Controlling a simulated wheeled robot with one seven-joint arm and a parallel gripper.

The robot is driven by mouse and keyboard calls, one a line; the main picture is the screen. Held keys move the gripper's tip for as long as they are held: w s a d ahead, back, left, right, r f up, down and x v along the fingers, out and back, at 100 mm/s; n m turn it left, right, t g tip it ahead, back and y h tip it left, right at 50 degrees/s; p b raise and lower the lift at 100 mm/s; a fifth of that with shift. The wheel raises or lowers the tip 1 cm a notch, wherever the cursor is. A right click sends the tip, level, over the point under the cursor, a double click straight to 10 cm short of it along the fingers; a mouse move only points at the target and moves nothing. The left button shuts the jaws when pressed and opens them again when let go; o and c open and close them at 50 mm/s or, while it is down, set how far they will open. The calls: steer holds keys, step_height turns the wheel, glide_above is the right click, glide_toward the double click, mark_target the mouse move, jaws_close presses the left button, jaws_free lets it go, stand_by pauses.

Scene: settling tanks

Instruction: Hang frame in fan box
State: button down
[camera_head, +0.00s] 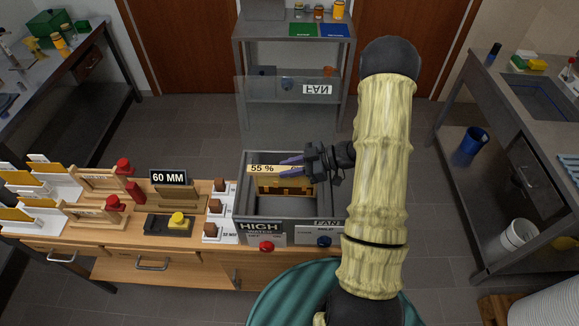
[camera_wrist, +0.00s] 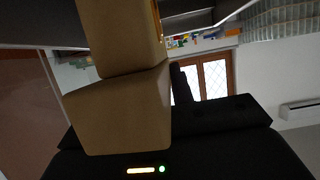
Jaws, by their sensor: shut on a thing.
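The fan box (camera_head: 243,205) is an open-topped grey box at the right end of the wooden bench. Its clear lid (camera_head: 270,100) stands raised behind it. My gripper (camera_head: 288,161) reaches in from the right over the box, its purple fingers shut on the tan wooden frame (camera_head: 267,181). The frame is upright, within the box's outline. A "55 %" label lies across its top. The arm and fingers hide part of the frame, and I cannot tell whether it rests on the box's rails. In the wrist view, large tan surfaces (camera_wrist: 120,105) fill the near left.
A red button (camera_head: 266,247) and a blue button (camera_head: 324,241) sit at the box's front. To the left are white blocks with brown tops (camera_head: 219,208), a "60 MM" display (camera_head: 168,178), a yellow button (camera_head: 178,218) and several frame stands (camera_head: 95,181). A metal shelf (camera_head: 293,45) stands behind.

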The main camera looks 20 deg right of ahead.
steer(key=shift+f+b, duration=0.5)
steer(key=shift+f, duration=0.3)
steer(key=c, duration=1.1)
jaws_free()
steer(key=b+v, duration=0.5)
steer(key=v, duration=1.2)
steer(key=shift+d, duration=0.2)
